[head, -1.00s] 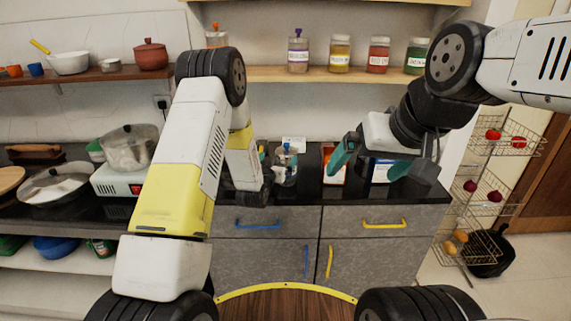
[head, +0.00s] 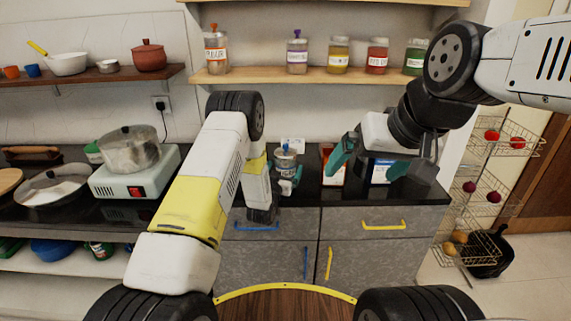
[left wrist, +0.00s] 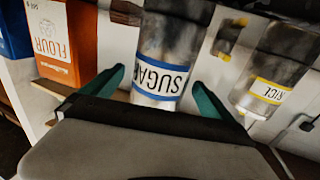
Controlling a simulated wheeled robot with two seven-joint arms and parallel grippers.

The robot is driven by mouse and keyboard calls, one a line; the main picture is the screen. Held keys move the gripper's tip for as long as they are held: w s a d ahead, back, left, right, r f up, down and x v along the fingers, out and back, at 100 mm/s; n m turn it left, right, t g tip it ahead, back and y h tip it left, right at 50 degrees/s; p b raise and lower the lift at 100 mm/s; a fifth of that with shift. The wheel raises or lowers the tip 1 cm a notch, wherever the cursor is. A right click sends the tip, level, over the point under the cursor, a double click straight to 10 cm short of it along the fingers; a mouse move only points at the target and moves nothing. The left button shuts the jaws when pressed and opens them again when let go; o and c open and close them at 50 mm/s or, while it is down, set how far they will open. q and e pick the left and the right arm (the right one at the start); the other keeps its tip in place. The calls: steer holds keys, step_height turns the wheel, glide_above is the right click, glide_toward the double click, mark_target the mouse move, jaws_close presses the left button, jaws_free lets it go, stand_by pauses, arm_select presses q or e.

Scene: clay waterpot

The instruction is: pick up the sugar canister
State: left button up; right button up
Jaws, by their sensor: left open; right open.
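The sugar canister (head: 286,158) stands on the dark counter below the jar shelf, a clear jar with a grey lid. In the left wrist view it appears upside down, with its blue-banded SUGAR label (left wrist: 160,78) between the two teal fingers. My left gripper (head: 288,185) is open, with a finger on each side of the canister's lower part. In the left wrist view a gap shows beside the canister; contact is not clear. My right gripper (head: 370,163) is open and empty in front of the boxes on the right.
An orange flour box (left wrist: 64,45) and a blue box (head: 380,172) are on the other side. Labelled jars (head: 338,55) line the shelf (head: 270,76) above. A pot (head: 128,150) sits on a stove at left.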

arm_select(q)
steer(key=shift+x, duration=1.45)
steer(key=c, duration=1.9)
steer(key=shift+r, duration=0.15)
jaws_close()
